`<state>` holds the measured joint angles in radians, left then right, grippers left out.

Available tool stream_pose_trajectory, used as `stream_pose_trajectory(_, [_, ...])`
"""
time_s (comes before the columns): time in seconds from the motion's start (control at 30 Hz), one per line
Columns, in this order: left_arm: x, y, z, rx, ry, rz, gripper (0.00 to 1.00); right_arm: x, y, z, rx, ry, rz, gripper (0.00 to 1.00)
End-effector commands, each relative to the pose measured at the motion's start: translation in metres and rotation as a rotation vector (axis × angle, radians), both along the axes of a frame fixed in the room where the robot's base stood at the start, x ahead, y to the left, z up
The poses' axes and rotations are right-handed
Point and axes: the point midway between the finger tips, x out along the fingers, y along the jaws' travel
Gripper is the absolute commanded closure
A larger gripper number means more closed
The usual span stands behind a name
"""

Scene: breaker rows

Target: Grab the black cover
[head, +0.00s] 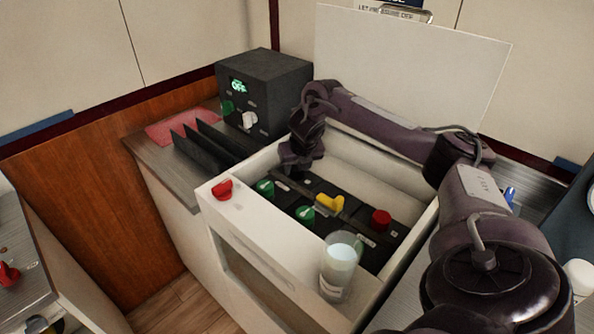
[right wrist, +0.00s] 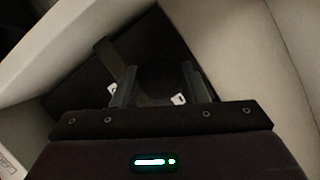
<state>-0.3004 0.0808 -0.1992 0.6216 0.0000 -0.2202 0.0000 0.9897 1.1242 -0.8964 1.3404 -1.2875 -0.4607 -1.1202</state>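A black panel (head: 349,225) lies inside the white box, with green, yellow and red knobs on it. I cannot tell for sure which black part is the cover. My right gripper (head: 300,166) points down at the panel's far left end, inside the box. In the right wrist view its fingers (right wrist: 160,88) are apart, with a dark rounded shape (right wrist: 160,74) between or beyond them. Contact cannot be made out there. The dark panel (right wrist: 85,85) also shows behind the fingers. My left gripper is not in view.
The white box (head: 268,245) has a raised lid (head: 405,65) behind. A glass of liquid (head: 341,265) and a red knob (head: 222,189) are on its front ledge. Black upright plates (head: 205,140), a red mat (head: 170,130) and a black device (head: 265,85) are at left.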

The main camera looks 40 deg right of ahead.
Motion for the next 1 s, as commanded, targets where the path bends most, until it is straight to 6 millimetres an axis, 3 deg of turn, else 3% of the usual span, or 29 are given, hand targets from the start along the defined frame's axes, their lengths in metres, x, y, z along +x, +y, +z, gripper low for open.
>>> stream_pose_trajectory(0.1, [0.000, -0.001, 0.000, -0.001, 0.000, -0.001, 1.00, 0.000, 0.000, 0.000, 0.000, -0.001, 0.000, 0.82])
stream_pose_trajectory(0.37, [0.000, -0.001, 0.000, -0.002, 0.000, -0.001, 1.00, 0.000, 0.000, 0.002, 0.000, -0.001, -0.001, 0.83])
stream_pose_trajectory(0.57, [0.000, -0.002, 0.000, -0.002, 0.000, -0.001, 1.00, 0.001, 0.000, 0.017, 0.000, -0.005, 0.000, 0.83])
stream_pose_trajectory(0.8, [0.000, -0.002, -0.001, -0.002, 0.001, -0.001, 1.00, 0.002, 0.000, 0.062, 0.000, -0.008, 0.000, 0.83])
stream_pose_trajectory(1.0, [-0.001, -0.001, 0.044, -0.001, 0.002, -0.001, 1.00, 0.001, -0.001, 0.120, -0.003, -0.005, 0.000, 0.83])
